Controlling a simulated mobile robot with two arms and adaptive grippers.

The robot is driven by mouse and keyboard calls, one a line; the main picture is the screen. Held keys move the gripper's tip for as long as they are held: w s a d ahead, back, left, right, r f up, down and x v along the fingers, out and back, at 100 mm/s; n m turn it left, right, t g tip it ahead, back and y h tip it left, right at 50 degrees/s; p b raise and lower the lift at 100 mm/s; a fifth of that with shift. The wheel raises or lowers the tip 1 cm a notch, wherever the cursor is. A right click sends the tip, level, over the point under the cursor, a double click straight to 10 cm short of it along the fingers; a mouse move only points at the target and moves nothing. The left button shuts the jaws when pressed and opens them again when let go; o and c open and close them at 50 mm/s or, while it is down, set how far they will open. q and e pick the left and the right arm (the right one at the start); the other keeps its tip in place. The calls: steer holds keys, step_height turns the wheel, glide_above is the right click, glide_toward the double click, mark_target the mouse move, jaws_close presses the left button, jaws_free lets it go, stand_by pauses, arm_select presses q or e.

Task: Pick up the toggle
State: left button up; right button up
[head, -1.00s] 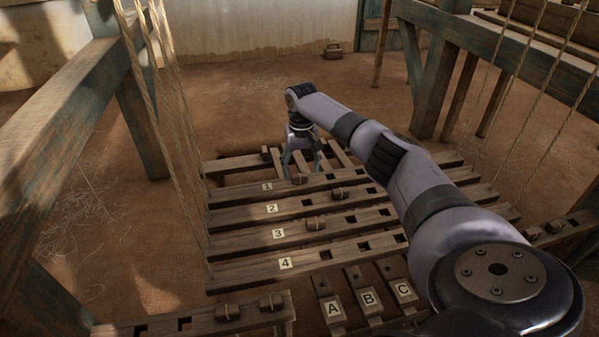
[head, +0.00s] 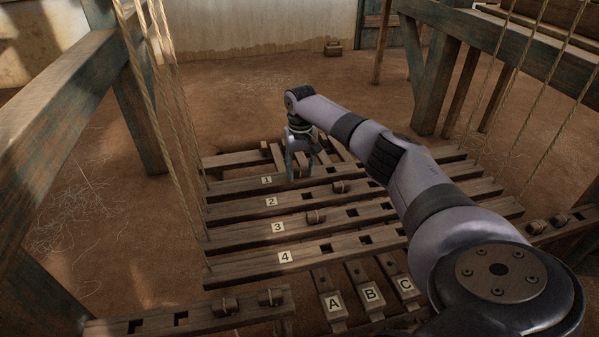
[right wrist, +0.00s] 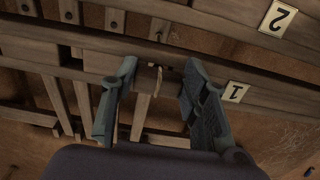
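The toggle (right wrist: 149,79), a small wooden peg with a cord loop beside it, sits at lamm bar 1 (head: 232,187). In the right wrist view it lies between the two fingers of my right gripper (right wrist: 160,70), with a gap on the right side. The right gripper is open and reaches down over bar 1 in the head view (head: 301,176), where its fingers hide the toggle. My left gripper is not in view.
Bar 4 (head: 233,271) has empty slots. Treadles A, B and C (head: 369,297) lie in front. Ropes (head: 187,150) hang at the left.

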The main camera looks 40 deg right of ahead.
steer(key=c, duration=0.4)
steer(key=shift+r, duration=0.1)
